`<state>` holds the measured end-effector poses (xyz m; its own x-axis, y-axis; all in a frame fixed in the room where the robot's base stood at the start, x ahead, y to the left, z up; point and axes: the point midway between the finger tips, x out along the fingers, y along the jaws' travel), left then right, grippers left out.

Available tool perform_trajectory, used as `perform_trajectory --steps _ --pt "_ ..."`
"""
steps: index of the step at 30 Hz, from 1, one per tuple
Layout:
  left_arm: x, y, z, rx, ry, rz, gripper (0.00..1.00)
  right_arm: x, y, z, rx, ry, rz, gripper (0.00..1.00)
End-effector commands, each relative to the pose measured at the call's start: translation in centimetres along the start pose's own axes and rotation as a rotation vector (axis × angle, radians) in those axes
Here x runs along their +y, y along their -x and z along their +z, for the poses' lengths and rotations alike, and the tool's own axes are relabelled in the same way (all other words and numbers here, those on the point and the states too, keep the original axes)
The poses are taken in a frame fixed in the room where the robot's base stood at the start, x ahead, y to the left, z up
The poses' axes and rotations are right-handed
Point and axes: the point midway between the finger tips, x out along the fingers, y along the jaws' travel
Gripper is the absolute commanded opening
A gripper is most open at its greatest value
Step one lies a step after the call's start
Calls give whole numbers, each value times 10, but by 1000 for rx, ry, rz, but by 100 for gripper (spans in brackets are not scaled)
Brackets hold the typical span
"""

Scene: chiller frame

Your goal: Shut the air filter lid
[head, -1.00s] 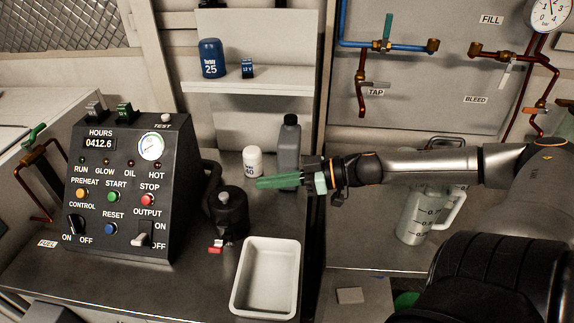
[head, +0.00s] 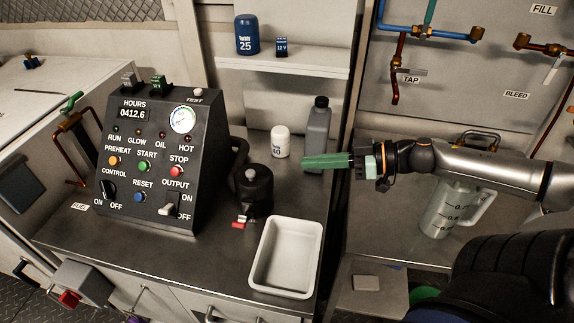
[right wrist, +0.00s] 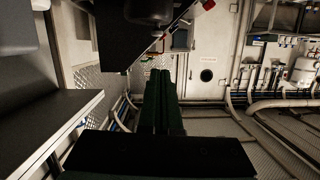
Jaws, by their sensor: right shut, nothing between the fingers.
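I cannot make out an air filter or its lid for certain in either view. A grey box with a red part (head: 82,283) shows low on the left in the head view; I cannot tell whether it is the filter. My right gripper (head: 304,162) has long green fingers, shut and empty, pointing left above the bench in front of the grey bottle. Its dark green fingers also show in the right wrist view (right wrist: 160,73). My left gripper is in neither view.
A sloped control panel (head: 150,165) stands on the bench. Right of it are a black canister (head: 255,188), a white tray (head: 254,268), a white jar (head: 281,141) and a grey bottle (head: 317,137). A measuring jug (head: 440,212) stands behind my right arm. Floor shows at lower left.

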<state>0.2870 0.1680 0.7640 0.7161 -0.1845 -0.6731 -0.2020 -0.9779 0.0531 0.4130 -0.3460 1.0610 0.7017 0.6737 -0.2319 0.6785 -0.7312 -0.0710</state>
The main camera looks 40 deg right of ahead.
Motion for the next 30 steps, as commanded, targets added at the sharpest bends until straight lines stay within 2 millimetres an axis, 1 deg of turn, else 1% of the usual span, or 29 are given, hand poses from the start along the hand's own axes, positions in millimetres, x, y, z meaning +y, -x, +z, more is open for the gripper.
perform_trajectory --steps 1,6,14,17,20,30 --pt "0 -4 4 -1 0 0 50 -2 0 -1 13 9 -1 0" --pt "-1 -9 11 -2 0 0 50 -10 -1 -2 12 27 2 0" --pt "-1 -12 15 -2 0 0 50 -11 -5 -1 -5 32 28 0" --pt "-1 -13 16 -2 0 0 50 -10 -9 0 -8 32 28 0" --pt "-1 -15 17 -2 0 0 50 -10 -19 0 -8 34 26 0" --pt "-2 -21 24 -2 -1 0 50 -9 -59 -1 -7 34 28 0"
